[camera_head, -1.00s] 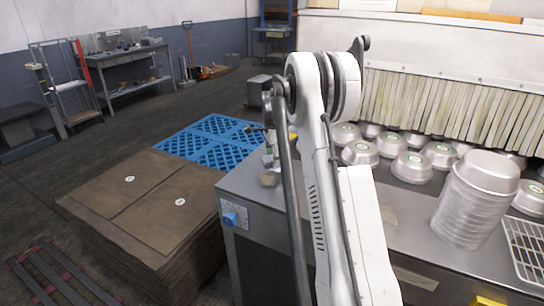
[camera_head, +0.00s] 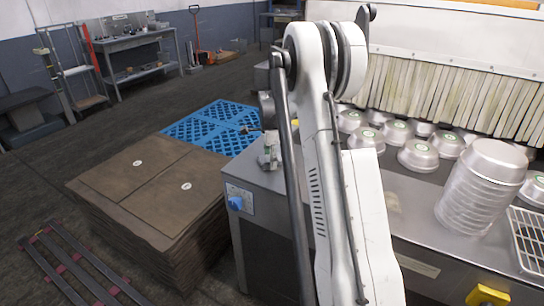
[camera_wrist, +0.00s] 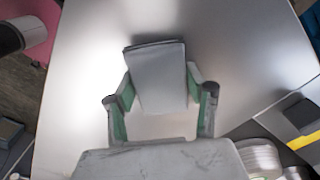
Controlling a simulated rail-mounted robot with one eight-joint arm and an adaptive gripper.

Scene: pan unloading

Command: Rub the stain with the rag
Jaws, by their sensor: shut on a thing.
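My gripper (camera_wrist: 160,97) is shut on a folded grey rag (camera_wrist: 157,72) in the wrist view. The rag lies between the two green-edged fingers, over a shiny bare metal top (camera_wrist: 85,80). I cannot tell whether the rag touches that top. In the head view my white arm hides the gripper and the rag. A faint tan patch on the metal counter (camera_head: 408,225), just right of my arm, may be the stain (camera_head: 393,203). I see no clear stain in the wrist view.
A tall stack of pans (camera_head: 480,190), a wire rack (camera_head: 528,240) and several upturned pans (camera_head: 418,156) stand at the right. Brown sheets (camera_head: 150,190) are piled left of the counter.

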